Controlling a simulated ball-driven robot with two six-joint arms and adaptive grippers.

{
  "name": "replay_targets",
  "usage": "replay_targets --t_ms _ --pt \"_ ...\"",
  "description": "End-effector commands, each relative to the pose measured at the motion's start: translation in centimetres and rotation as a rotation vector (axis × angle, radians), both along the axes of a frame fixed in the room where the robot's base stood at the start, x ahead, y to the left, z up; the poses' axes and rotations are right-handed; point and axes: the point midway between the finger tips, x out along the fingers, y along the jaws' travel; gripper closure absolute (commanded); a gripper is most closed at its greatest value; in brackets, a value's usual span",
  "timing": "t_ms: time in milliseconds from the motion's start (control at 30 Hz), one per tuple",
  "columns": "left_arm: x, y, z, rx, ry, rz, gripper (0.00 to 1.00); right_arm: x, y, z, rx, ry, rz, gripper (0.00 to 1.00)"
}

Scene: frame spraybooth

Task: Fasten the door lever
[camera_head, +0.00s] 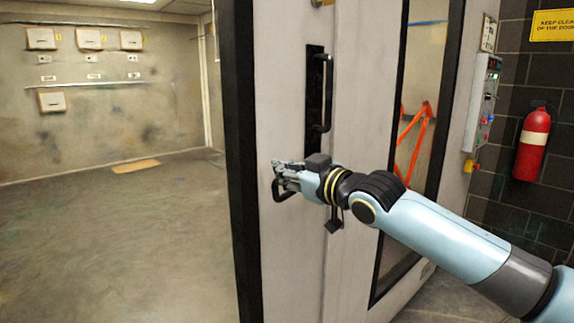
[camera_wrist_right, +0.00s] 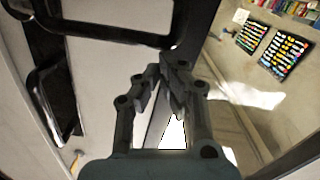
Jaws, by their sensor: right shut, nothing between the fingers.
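The door (camera_head: 285,90) is a pale panel with a black edge, standing beside the open room on the left. A tall black pull handle (camera_head: 325,92) sits on a black plate on it. A black loop, which looks like the door lever (camera_head: 280,194), shows lower down by my right gripper (camera_head: 280,177). In the wrist view a dark bent bar (camera_wrist_right: 110,32) crosses the top, and another black handle is at left (camera_wrist_right: 42,95). My right gripper is shut and empty, its fingertips (camera_wrist_right: 176,75) just below the bar; contact is unclear. My left gripper is out of view.
A window panel (camera_head: 410,130) with orange straps behind it stands right of the handle. A control box (camera_head: 484,100) and a red fire extinguisher (camera_head: 532,145) are on the right. The room floor (camera_head: 110,240) at left is clear apart from a flat tan piece (camera_head: 136,166).

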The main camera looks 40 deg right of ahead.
Motion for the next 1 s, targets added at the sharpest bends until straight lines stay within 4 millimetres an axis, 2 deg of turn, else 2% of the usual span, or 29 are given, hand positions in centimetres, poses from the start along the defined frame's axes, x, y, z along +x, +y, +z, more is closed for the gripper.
replay_targets --t_ms 467,800,1000 --pt "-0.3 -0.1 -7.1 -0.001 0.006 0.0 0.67 0.0 0.1 -7.6 -0.398 -0.029 0.0 1.0" --pt "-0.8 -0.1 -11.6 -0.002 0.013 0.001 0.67 0.1 -1.8 -12.5 -0.722 -0.052 0.0 1.0" --pt "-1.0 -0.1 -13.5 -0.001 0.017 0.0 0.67 0.3 -3.3 -14.6 -0.887 -0.066 0.001 1.0"
